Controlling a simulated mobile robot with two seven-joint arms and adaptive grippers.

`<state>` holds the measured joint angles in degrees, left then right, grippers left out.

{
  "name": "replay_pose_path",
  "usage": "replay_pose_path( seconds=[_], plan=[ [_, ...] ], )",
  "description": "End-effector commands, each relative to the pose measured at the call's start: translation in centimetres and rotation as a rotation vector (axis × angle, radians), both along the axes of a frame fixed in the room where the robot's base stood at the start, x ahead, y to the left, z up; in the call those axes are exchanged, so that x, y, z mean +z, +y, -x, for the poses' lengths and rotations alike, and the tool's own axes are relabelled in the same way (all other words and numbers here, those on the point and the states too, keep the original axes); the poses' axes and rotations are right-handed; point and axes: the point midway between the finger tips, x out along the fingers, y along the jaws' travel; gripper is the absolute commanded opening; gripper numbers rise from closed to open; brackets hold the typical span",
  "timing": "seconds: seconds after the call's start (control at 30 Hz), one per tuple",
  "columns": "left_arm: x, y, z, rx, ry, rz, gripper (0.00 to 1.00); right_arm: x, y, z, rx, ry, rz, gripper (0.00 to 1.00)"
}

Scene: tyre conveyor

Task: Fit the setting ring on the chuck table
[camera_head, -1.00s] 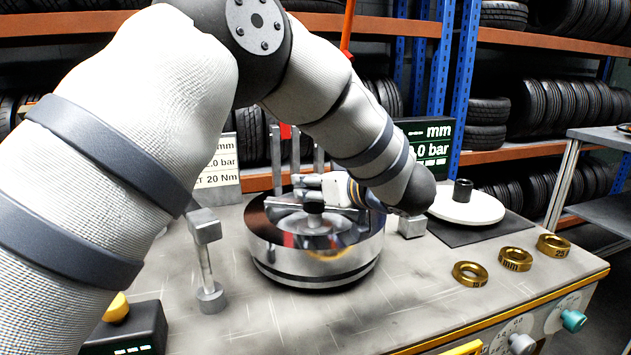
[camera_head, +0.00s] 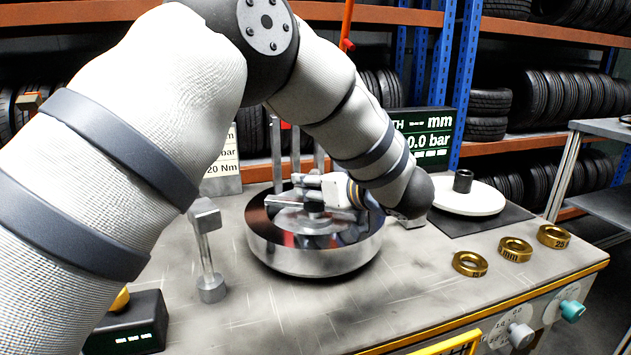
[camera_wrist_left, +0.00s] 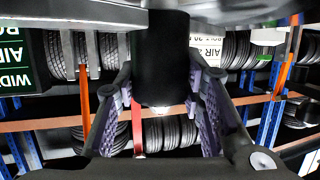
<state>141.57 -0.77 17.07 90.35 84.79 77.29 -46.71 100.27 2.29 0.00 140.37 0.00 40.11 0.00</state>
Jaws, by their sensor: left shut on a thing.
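The chuck table (camera_head: 315,260) is a shiny round steel drum on the bench. My left gripper (camera_head: 314,203) is over its top, near the middle. The wrist view shows the left fingers shut on a black cylinder (camera_wrist_left: 160,60); the head view hides most of this piece. Which part the cylinder belongs to I cannot tell. Three brass rings, one at the left (camera_head: 469,264), one in the middle (camera_head: 515,250) and one at the right (camera_head: 553,236), lie apart on the bench's right side, with markings on them. My right gripper is out of view.
A white disc with a black knob (camera_head: 463,181) rests on a dark mat at the back right. A grey post (camera_head: 208,255) stands left of the chuck table. A black box (camera_head: 128,325) sits front left. The front middle of the bench is clear.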

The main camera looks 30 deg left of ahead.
Motion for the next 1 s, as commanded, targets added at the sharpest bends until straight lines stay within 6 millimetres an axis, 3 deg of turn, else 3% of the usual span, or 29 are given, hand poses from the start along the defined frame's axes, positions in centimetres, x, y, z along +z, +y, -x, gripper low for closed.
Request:
replay_pose_path(
  seconds=[0.3, 0.33, 0.43, 0.77, 0.87, 1.0],
  plan=[
    [-0.1, 0.0, 0.0, 0.001, -0.002, 0.000, 0.00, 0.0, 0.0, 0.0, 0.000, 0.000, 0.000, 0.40],
    [-0.1, 0.0, 0.0, 0.001, -0.002, 0.000, 0.38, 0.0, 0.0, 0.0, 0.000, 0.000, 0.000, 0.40],
    [-0.1, 0.0, 0.0, 0.001, -0.001, 0.000, 0.59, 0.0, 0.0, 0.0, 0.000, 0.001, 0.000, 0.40],
    [-0.3, -0.3, 0.2, -0.001, 0.005, 0.004, 0.59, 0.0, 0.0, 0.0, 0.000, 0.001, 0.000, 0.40],
    [0.3, -1.8, 0.8, -0.003, 0.004, 0.003, 0.59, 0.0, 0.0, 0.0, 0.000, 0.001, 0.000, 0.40],
    [1.5, -5.2, 2.4, -0.003, 0.002, 0.001, 0.59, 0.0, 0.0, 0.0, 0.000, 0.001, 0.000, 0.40]
  ],
)
